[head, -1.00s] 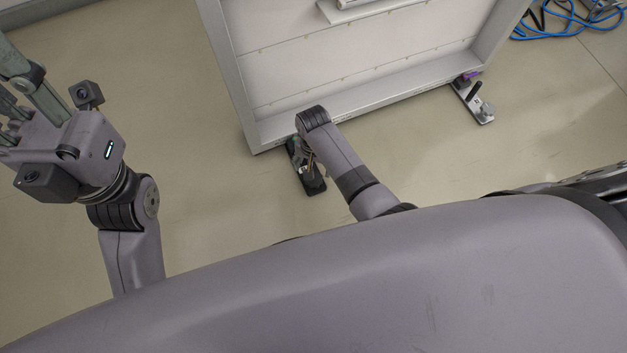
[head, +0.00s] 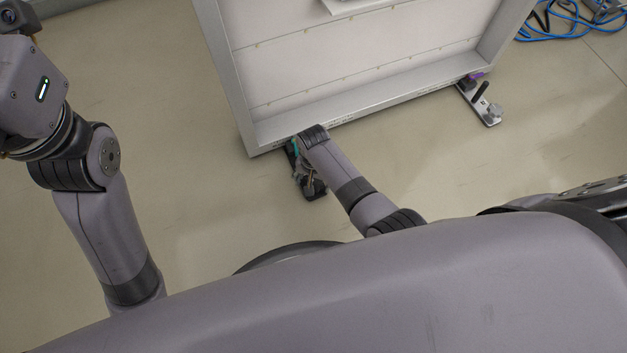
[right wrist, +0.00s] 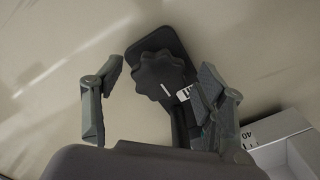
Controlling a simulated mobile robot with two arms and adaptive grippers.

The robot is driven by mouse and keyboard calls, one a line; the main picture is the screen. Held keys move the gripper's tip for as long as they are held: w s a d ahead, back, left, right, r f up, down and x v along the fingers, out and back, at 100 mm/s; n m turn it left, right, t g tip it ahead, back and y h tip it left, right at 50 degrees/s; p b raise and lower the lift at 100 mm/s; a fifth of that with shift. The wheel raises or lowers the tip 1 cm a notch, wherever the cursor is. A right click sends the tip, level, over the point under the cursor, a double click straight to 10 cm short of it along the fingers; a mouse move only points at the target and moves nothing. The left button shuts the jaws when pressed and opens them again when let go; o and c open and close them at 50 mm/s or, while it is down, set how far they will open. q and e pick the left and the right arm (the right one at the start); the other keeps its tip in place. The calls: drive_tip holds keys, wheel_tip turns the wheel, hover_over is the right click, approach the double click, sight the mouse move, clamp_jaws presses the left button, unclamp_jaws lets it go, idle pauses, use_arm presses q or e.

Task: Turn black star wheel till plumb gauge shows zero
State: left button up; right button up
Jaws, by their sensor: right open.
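The black star wheel (right wrist: 158,74) sits on a dark foot plate (right wrist: 170,42) in the right wrist view, with a small white mark on its top. My right gripper (right wrist: 162,67) is open, one finger left of the wheel and one right of it. The left finger is clear of the wheel; I cannot tell whether the right one touches it. In the head view my right gripper (head: 309,180) is over the lightbox frame's near foot, mostly hidden by its arm. My left gripper's body (head: 30,88) is at the upper left, its fingers out of frame. I cannot make out the plumb gauge.
The lightbox frame (head: 350,128) stands on the floor beyond my right arm; its corner shows in the right wrist view (right wrist: 275,127). Its other foot (head: 482,103) sticks out at the right. Blue cables (head: 560,28) lie at the top right. Floor on the left is clear.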

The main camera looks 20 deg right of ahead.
drive_tip(key=shift+c, duration=0.6)
drive_tip(key=c, duration=1)
drive_tip(key=shift+c, duration=0.2)
drive_tip(key=shift+r+n+p, duration=0.1)
drive_tip(key=shift+n+p, duration=0.2)
drive_tip(key=shift+p, duration=0.1)
